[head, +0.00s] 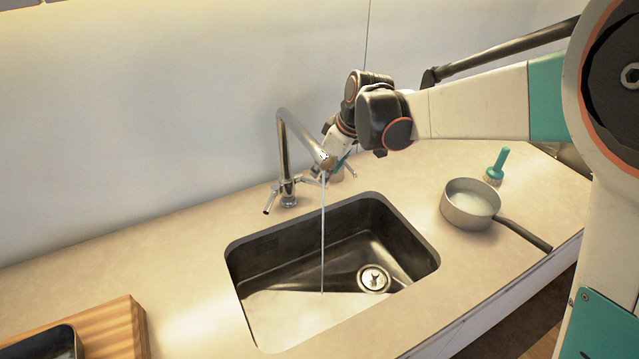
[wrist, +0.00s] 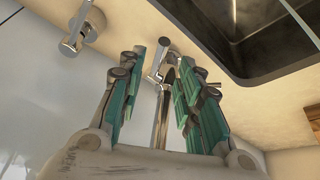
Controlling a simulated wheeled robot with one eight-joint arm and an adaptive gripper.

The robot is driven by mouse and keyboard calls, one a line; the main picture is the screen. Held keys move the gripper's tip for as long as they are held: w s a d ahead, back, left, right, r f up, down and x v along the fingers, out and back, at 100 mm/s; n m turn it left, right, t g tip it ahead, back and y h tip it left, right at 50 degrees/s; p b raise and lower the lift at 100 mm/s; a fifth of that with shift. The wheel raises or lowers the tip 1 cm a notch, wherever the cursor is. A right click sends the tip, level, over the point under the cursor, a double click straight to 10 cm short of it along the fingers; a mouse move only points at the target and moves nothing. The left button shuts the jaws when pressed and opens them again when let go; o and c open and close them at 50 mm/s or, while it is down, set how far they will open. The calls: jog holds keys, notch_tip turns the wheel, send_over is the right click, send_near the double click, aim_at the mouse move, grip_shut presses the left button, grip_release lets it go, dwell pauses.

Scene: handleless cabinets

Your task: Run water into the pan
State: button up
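The pan (head: 470,204), a small grey saucepan with a dark handle, stands upright on the counter right of the sink. Its inside looks pale; I cannot tell whether it holds anything. The metal tap (head: 284,150) stands behind the sink (head: 300,255), and a thin stream of water (head: 323,230) falls from its spout into the sink. My gripper (head: 338,160) is beside the spout end, partly hidden by it. In the wrist view my gripper (wrist: 158,85) has its teal fingers apart, with metal tap parts (wrist: 161,115) showing between or beyond them. Contact is unclear.
A teal-handled brush (head: 497,165) stands behind the pan. A wooden board (head: 125,325) with a dark item (head: 45,345) lies at the front left. The counter (head: 170,260) is clear left of the sink. The wall is close behind the tap.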

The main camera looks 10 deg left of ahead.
aim_at(310, 183)
jog(key=b+x, duration=0.1)
jog(key=x, duration=0.5)
jog(key=shift+f+b, duration=0.25)
jog(key=shift+b, duration=0.05)
grip_shut()
